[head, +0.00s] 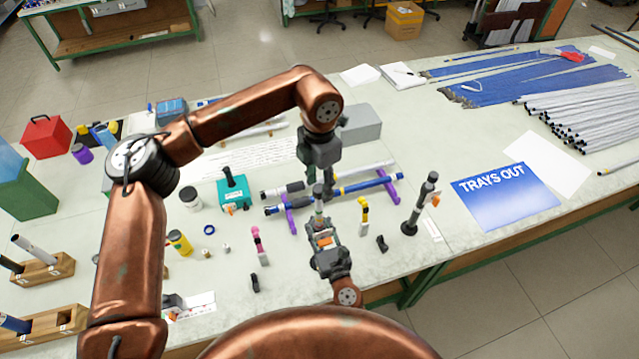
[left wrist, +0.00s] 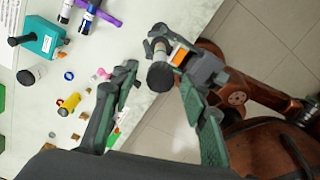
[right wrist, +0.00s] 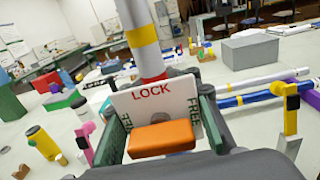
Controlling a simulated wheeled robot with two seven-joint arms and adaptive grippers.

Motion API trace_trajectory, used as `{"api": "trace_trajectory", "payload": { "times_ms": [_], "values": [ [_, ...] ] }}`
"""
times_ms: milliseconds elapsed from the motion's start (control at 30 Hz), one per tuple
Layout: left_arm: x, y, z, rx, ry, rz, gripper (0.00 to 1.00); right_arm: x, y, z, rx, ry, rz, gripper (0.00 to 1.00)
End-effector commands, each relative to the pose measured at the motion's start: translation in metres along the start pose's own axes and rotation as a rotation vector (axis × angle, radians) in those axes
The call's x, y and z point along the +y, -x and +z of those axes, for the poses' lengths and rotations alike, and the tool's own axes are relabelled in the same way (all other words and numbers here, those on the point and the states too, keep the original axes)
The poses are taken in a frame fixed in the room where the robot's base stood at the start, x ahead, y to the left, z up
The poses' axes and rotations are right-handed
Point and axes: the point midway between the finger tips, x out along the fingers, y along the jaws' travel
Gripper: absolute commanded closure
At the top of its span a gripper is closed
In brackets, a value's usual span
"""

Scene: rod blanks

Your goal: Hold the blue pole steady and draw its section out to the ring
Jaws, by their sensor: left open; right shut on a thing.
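A blue pole (head: 375,186) with a white part and yellow bands lies across purple rests (head: 291,213); it also shows in the right wrist view (right wrist: 240,100). A white pole (head: 345,175) lies behind it. My right gripper (head: 323,235) is shut on an upright pale pole (right wrist: 147,60) with yellow and red bands, beside an orange lever (right wrist: 162,137) and a LOCK/FREE plate (right wrist: 155,103). My left gripper (head: 318,182) is open, pointing down just above this upright pole. In the left wrist view, the pole's dark end (left wrist: 160,76) shows between the spread fingers.
A black stand (head: 418,208), a yellow upright piece (head: 363,215) and a pink one (head: 257,242) stand near the grippers. A teal box (head: 233,190) is at left and a grey box (head: 362,123) behind. A blue TRAYS OUT sign (head: 505,195) lies at right.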

Motion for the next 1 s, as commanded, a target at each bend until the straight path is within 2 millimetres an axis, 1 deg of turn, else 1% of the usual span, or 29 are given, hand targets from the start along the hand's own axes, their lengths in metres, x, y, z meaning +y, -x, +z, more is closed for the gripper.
{"api": "trace_trajectory", "payload": {
  "times_ms": [167, 400, 500, 600, 700, 800, 1000],
  "values": [
    [0.000, 0.021, 0.001, -0.003, 0.001, 0.002, 0.59, 0.000, 0.000, -0.001, 0.001, 0.000, 0.001, 1.00],
    [0.001, 0.072, 0.001, -0.004, 0.001, 0.002, 0.59, 0.000, 0.000, -0.001, 0.001, -0.001, 0.001, 1.00],
    [0.001, 0.091, 0.001, -0.003, 0.001, 0.003, 0.59, 0.000, 0.000, -0.001, 0.001, -0.001, 0.001, 1.00],
    [0.001, 0.105, 0.001, -0.003, 0.002, 0.002, 0.59, 0.000, 0.000, -0.001, 0.001, -0.001, 0.001, 1.00],
    [0.000, 0.114, 0.001, -0.001, 0.001, 0.001, 0.59, 0.000, 0.000, -0.001, 0.001, -0.001, 0.001, 1.00],
    [0.001, 0.118, 0.001, -0.001, 0.001, 0.000, 0.59, 0.000, 0.000, -0.001, 0.001, -0.001, 0.001, 1.00],
    [0.000, 0.119, 0.001, -0.001, 0.000, 0.000, 0.59, 0.000, 0.000, 0.000, 0.001, -0.001, 0.001, 1.00]
  ]
}}
